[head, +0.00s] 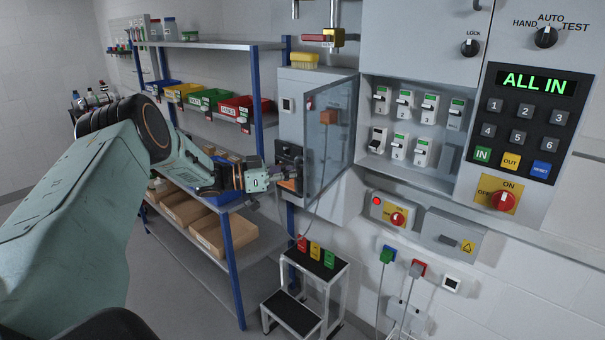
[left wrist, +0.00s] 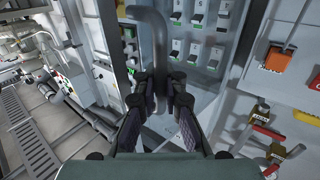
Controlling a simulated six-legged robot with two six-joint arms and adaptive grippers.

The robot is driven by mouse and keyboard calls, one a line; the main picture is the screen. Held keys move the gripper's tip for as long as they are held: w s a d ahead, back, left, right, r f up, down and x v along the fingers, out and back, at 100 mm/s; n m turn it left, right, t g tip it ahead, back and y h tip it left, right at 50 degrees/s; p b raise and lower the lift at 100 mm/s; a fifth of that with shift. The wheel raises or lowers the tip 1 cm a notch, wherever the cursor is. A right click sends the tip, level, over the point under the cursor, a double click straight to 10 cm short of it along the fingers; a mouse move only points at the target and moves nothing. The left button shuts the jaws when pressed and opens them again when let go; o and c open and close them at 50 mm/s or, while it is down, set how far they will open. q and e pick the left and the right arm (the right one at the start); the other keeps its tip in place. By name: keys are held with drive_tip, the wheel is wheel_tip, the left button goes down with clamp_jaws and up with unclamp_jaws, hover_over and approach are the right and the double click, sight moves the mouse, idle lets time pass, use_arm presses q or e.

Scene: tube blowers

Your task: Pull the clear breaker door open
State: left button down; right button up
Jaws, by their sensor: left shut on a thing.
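The clear breaker door (head: 332,135) stands swung out from the wall panel, hinged at the left side of the breaker recess. The breakers (head: 403,104) show uncovered in two rows. My left gripper (head: 284,176) is at the door's lower free edge. In the left wrist view, its fingers (left wrist: 165,88) are closed around the grey bent handle bar (left wrist: 150,40). Breakers show behind the handle there, through the door's pane. The handle is mostly hidden by my gripper in the head view. My right gripper is not in view.
Blue-posted shelves (head: 233,265) with coloured bins stand behind my left arm. A grey wall box (head: 292,95) is close beyond the door. A step stool (head: 316,276) with coloured tags stands below. A keypad panel (head: 521,120) is at the right.

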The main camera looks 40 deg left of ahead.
use_arm(q)
drive_tip(key=shift+s+a+f, duration=0.15)
drive_tip(key=shift+a, duration=0.05)
drive_tip(key=c, duration=1.8)
unclamp_jaws()
drive_tip(key=shift+o, duration=0.5)
drive_tip(key=shift+s+r, duration=0.3)
drive_tip(key=shift+w+a, duration=0.1)
drive_tip(key=v, duration=1.1)
drive_tip(key=shift+s+a, duration=0.2)
drive_tip(key=shift+s, duration=0.15)
